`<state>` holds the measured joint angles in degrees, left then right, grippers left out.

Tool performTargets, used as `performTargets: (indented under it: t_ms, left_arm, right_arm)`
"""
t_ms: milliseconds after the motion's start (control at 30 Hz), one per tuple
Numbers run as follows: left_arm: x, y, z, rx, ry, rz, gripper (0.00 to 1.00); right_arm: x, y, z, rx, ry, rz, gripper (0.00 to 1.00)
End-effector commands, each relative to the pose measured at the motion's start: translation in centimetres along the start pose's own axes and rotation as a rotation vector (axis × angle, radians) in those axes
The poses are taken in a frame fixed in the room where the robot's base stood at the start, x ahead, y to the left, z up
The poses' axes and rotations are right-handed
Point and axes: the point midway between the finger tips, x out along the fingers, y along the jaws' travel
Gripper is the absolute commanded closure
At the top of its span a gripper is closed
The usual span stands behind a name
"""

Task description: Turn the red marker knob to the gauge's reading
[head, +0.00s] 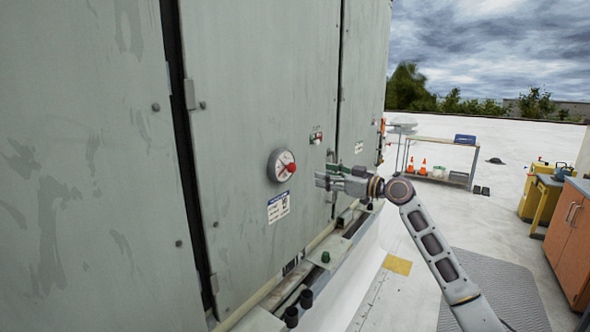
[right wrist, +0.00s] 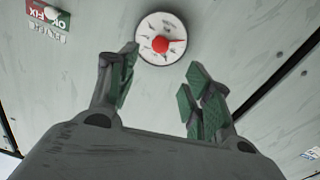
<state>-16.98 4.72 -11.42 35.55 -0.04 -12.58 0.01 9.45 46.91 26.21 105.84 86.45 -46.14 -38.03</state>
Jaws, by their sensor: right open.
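The round white gauge (head: 281,165) is mounted on the grey-green cabinet panel in the head view. Its red marker knob (head: 291,168) sticks out from the dial. In the right wrist view the gauge face (right wrist: 150,30) is near the top, with the red knob (right wrist: 160,44) at its centre and a red pointer toward the right. The dial figures are too small to read. My right gripper (head: 318,180) is open and empty, to the right of and slightly below the gauge in the head view. Its green-padded fingers (right wrist: 160,85) are spread apart below the gauge in the wrist view, not touching the knob. My left gripper is out of view.
A small red-green label with a white button (head: 316,138) is right of the gauge. A notice sticker (head: 278,207) is below it. A ledge with knobs (head: 325,257) runs along the cabinet base. A bench (head: 440,142), cones and an orange cabinet (head: 568,235) stand right, beyond free floor.

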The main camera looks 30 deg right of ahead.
Motion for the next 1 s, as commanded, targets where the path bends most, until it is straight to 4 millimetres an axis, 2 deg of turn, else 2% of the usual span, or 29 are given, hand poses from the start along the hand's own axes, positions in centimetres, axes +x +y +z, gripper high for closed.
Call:
performTargets:
  t_ms: [233,700,1000]
  left_arm:
    - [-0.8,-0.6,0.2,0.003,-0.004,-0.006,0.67]
    - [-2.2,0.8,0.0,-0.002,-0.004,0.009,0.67]
    - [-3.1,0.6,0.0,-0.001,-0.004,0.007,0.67]
  right_arm:
    - [1.9,0.0,-0.2,0.0,0.0,-0.001,0.5]
    - [6.0,0.0,-0.1,0.003,-0.001,-0.001,0.5]
    - [8.5,0.1,-0.1,0.002,-0.001,0.0,0.5]
